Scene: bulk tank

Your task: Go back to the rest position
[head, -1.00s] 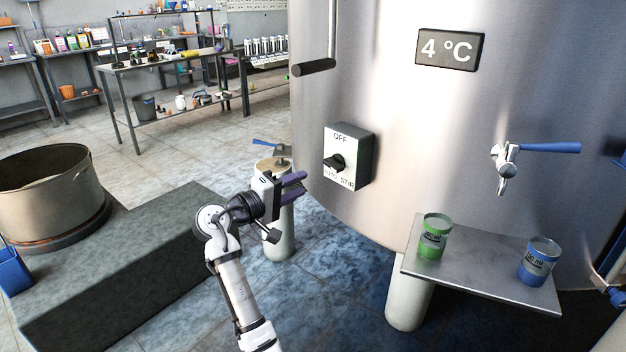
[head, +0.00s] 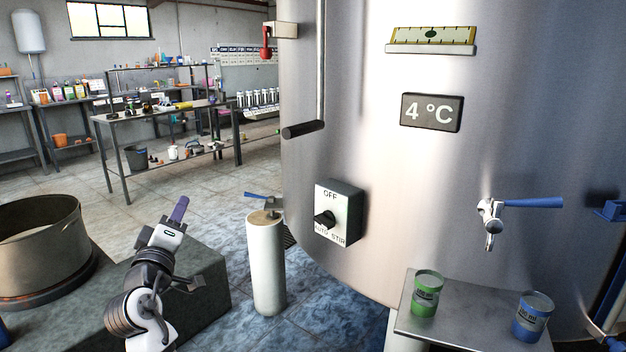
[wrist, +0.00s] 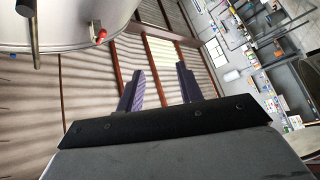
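My gripper (head: 178,212) is raised at the lower left of the head view, with its purple fingers pointing up. In the wrist view the two purple fingers (wrist: 160,88) stand apart with a clear gap and nothing between them. The gripper is clear of the steel tank (head: 400,165) and appears to touch nothing. The wrist camera looks up toward the ceiling and the tank's upper part.
The OFF/AUTO STIR switch box (head: 340,212) and a blue-handled tap (head: 490,222) are on the tank. Green (head: 426,294) and blue (head: 532,316) cups stand on a metal shelf (head: 460,325). A white post (head: 266,265) and a large pot (head: 45,240) flank my arm.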

